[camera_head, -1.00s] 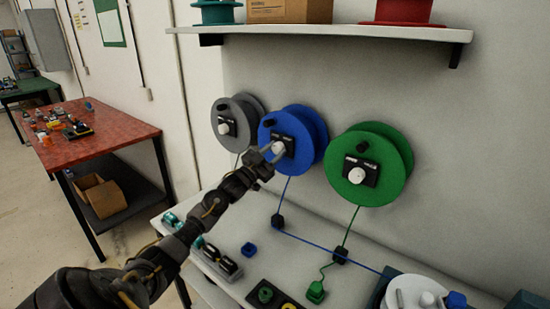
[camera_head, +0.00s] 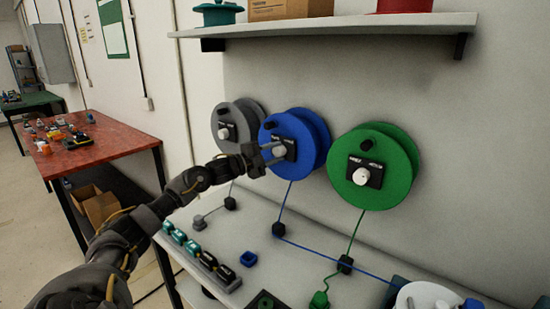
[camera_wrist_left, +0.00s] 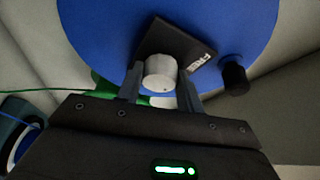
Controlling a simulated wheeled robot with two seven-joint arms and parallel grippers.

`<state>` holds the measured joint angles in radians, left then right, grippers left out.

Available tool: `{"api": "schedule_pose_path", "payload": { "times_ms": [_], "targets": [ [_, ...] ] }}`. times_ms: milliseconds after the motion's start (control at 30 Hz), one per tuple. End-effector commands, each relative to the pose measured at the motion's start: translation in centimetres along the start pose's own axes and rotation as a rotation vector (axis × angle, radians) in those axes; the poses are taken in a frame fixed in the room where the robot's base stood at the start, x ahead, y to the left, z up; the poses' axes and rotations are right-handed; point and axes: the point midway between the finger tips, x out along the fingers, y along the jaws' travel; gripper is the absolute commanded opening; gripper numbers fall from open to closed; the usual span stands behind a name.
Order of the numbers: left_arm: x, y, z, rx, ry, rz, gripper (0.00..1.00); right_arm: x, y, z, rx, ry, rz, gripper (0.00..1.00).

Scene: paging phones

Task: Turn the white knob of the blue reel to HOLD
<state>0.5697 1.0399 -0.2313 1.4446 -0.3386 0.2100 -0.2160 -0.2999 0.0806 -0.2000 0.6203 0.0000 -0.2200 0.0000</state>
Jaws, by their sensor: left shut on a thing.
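The blue reel (camera_head: 318,136) is on the wall between a grey reel and a green reel. Its white knob (camera_wrist_left: 160,72) sits on a black label plate (camera_wrist_left: 190,50); the word FREE shows on the plate in the left wrist view, and the other marking is hidden. My left gripper (camera_head: 276,151) is at the blue reel's plate, and in the left wrist view its fingers (camera_wrist_left: 160,85) stand on both sides of the white knob, shut on it. The fingers partly hide the knob in the head view. My right gripper is not in view.
The grey reel (camera_head: 246,112) is close on the left and the green reel (camera_head: 400,165) on the right. A blue line runs down to the white bench (camera_head: 215,215). A shelf (camera_head: 350,28) overhangs the reels. A red table (camera_head: 110,140) stands at left.

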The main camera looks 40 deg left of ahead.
Motion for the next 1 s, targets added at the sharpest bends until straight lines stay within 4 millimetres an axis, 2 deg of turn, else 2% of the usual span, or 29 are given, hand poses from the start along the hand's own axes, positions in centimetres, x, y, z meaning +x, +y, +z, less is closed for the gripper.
{"api": "schedule_pose_path", "payload": {
  "times_ms": [400, 1000],
  "targets": [
    [0.01, -0.19, 0.02, 0.222, -0.002, 0.092, 0.14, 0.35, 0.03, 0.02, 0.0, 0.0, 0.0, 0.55],
    [0.05, -0.2, -0.03, 0.275, 0.0, 0.114, 0.14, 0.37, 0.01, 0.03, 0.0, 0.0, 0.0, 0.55]
  ]
}}
